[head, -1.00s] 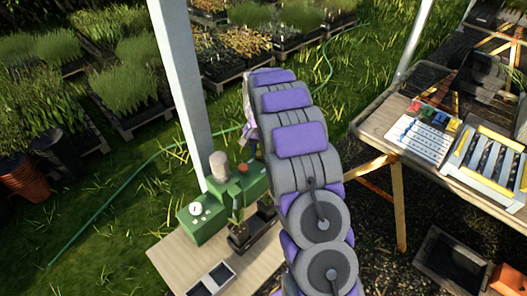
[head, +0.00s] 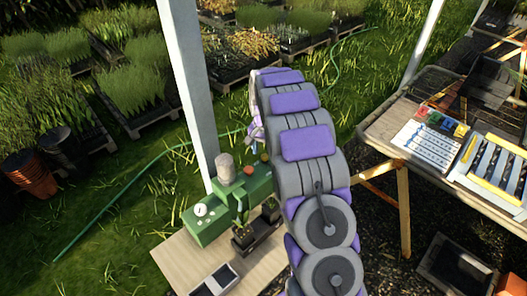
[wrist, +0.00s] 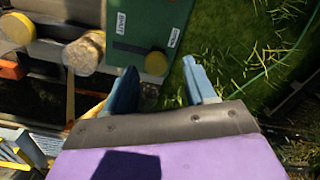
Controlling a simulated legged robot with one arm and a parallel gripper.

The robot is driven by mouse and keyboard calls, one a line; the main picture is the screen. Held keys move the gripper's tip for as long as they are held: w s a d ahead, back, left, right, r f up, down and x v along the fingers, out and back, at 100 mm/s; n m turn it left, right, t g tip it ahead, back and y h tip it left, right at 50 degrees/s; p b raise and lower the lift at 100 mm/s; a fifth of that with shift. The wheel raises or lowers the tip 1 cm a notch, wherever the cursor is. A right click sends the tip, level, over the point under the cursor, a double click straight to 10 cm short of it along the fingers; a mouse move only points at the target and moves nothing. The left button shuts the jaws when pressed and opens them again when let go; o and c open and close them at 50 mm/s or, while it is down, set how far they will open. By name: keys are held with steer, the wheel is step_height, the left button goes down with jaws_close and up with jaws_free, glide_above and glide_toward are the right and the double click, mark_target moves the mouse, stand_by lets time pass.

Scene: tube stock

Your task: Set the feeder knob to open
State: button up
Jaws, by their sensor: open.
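The green feeder (head: 205,229) stands on a wooden bench, with a beige cylinder (head: 225,167) and an orange knob (head: 249,170) on it. In the wrist view its green panel (wrist: 150,20) carries two white labels; the left one seems to read SHUT, the right one is too small to read surely. A dark bar (wrist: 130,48) lies between them, with a round yellow part (wrist: 156,63) near its right end. My gripper (wrist: 160,82) is open, its blue fingers just below the yellow part, apparently empty. Contact is unclear. In the head view my arm mostly hides the gripper.
Potted seedlings in a dark tray (head: 257,238) stand in front of the feeder. A white post (head: 190,95) rises behind it. A second table (head: 378,131) with a white chart and a slatted frame is at the right. A green hose (head: 130,200) crosses the grass.

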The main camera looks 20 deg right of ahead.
mark_target(264, 155)
step_height(264, 155, up, 16)
steer(key=p, duration=0.2)
steer(key=shift+p, duration=0.4)
steer(key=shift+w+f, duration=0.1)
